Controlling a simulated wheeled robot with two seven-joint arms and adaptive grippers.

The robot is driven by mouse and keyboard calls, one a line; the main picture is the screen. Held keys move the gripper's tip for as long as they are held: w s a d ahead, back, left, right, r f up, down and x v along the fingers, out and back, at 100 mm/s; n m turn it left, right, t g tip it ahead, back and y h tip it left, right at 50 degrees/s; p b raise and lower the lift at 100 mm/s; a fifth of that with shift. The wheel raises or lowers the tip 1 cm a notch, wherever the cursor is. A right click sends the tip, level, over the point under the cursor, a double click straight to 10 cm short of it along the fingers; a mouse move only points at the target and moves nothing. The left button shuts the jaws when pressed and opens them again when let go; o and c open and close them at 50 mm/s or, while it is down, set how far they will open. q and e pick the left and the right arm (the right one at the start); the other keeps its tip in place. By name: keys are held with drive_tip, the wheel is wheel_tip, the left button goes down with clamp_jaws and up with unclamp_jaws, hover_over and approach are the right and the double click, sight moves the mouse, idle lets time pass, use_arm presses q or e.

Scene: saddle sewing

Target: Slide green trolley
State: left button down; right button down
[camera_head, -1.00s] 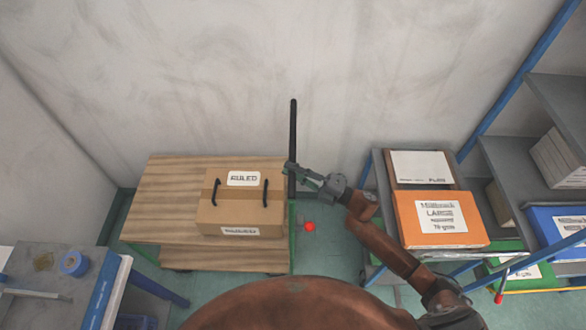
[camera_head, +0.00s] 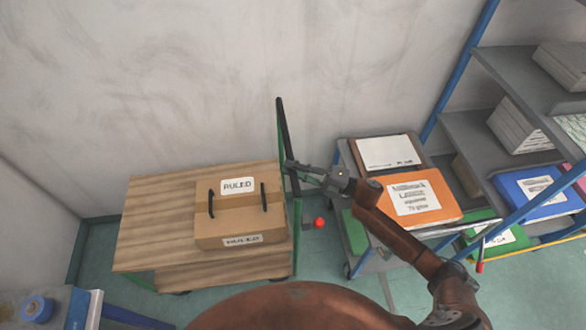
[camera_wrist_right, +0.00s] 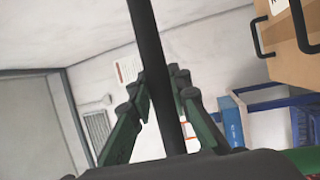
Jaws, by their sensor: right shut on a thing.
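The green trolley has a wood-grain deck (camera_head: 150,215), a green side frame (camera_head: 281,135) and a black push handle (camera_head: 284,130) standing up at its right end. A cardboard box labelled RULED (camera_head: 238,212), with two black handles, sits on the deck. My right gripper (camera_head: 290,165) reaches in from the right and is shut on the black handle bar. In the right wrist view the bar (camera_wrist_right: 155,70) runs between the gripper's two fingers (camera_wrist_right: 155,105). My left gripper is not in view.
A grey cart with an orange box (camera_head: 410,196) stands to the right, with blue-framed shelves (camera_head: 490,135) beyond it. A red ball-like object (camera_head: 319,223) is near the floor between trolley and cart. The wall is close behind.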

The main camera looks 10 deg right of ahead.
drive_tip(key=shift+f, duration=0.2)
drive_tip(key=c, duration=1.8)
unclamp_jaws()
drive_tip(key=shift+d+r, duration=0.1)
drive_tip(key=shift+o, duration=0.2)
drive_tip(key=shift+r, duration=0.2)
